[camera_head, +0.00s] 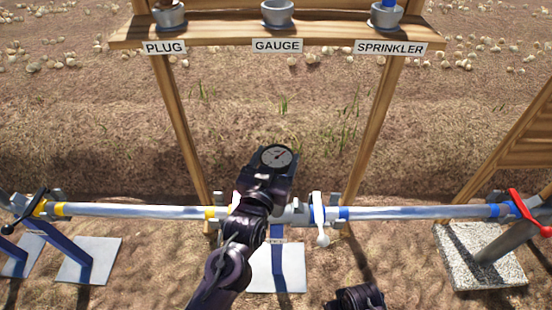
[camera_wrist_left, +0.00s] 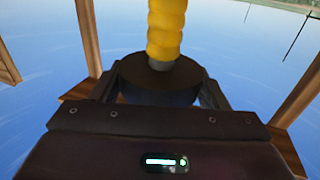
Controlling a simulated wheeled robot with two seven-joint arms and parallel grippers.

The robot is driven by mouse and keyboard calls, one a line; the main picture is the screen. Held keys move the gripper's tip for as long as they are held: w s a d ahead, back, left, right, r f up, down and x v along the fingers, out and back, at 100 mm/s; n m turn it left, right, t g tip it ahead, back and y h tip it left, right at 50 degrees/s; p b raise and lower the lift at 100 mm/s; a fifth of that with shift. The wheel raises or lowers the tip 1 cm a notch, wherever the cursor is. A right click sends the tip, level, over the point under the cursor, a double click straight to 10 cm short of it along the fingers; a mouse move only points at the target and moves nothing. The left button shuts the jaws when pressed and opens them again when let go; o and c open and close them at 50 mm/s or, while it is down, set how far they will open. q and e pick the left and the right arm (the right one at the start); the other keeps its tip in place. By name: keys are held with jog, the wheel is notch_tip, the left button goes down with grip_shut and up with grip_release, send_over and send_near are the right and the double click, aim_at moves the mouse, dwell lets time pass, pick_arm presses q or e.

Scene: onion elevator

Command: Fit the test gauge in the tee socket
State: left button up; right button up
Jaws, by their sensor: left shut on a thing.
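The test gauge (camera_head: 277,157), a dark round body with a white dial, is held upright in my left gripper (camera_head: 271,172), with its dial facing up. In the left wrist view the gauge's dark body (camera_wrist_left: 158,88) sits between the fingers of the left gripper (camera_wrist_left: 158,98), with a yellow ribbed stem (camera_wrist_left: 166,30) extending from it. The pipe's middle fitting (camera_head: 290,213) lies beyond and partly behind my left arm; the tee socket's opening is hidden. A dark part of my right gripper (camera_head: 357,298) shows at the bottom edge; its jaws are unclear.
A wooden shelf (camera_head: 220,37) has a PLUG cup (camera_head: 168,17) and SPRINKLER cup (camera_head: 384,18) holding things, and an empty-looking GAUGE cup (camera_head: 277,15). The pipe (camera_head: 130,210) runs across, with a white-handled valve (camera_head: 320,225) right of the middle and a red handle (camera_head: 525,208) at far right.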

pick_arm(q)
jog(key=shift+f, duration=0.25)
jog(key=o, duration=1.1)
pick_arm(e)
jog(key=shift+r, duration=0.2)
pick_arm(q)
jog(key=shift+r, duration=0.1)
pick_arm(e)
jog(key=shift+w, duration=0.1)
pick_arm(q)
jog(key=shift+r, duration=0.3)
jog(key=v, duration=1.2)
jog(key=shift+p, duration=0.4)
pick_arm(e)
jog(key=f, duration=0.2)
jog(key=shift+d+f, duration=0.2)
jog(key=shift+f, duration=0.1)
